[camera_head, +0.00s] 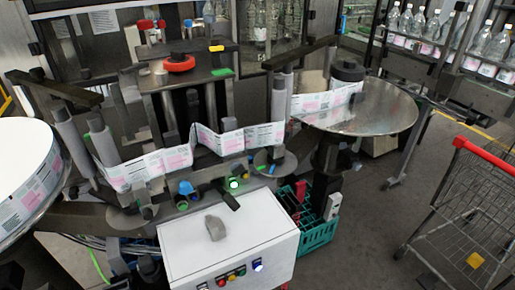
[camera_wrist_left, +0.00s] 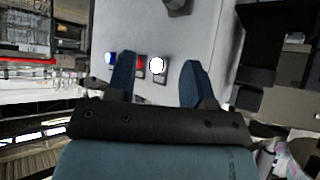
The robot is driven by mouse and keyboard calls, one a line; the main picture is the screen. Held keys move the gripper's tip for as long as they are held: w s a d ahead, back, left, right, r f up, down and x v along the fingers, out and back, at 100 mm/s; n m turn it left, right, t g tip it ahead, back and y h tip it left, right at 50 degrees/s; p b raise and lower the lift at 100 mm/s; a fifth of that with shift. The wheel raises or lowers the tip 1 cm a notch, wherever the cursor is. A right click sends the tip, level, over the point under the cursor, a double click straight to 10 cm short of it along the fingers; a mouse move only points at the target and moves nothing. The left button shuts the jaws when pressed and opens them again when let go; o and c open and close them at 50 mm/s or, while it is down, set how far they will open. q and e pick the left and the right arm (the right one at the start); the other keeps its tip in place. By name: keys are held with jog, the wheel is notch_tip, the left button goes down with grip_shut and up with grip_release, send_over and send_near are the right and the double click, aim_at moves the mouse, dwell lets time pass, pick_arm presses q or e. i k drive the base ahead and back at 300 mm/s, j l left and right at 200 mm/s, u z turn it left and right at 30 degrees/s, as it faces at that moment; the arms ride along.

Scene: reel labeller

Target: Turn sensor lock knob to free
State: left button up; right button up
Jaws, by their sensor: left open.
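A small blue knob (camera_head: 186,188) sits on the labeller's dark rail, left of a glowing green-white light (camera_head: 233,183). I cannot tell for sure whether it is the sensor lock knob, and its setting is too small to read. A black sensor-like block (camera_head: 228,199) juts out just below the light. In the left wrist view, my left gripper (camera_wrist_left: 158,62) is open and empty, with its blue fingers spread in front of a pale panel. A bright white light (camera_wrist_left: 157,65) shows between the fingertips. Neither gripper shows in the head view.
A white control box (camera_head: 228,235) with a grey lump on top (camera_head: 215,227) and several coloured buttons stands in front of the labeller. A label web (camera_head: 165,160) runs across the machine between two reel plates. A teal crate (camera_head: 318,236) and a wire trolley (camera_head: 462,205) stand at the right.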

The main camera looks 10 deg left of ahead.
aim_at(147, 214)
jog(key=u, duration=1.1)
jog(key=j+z, duration=0.3)
jog(key=j, duration=0.15)
jog(key=j+z, duration=0.25)
jog(key=j, duration=0.25)
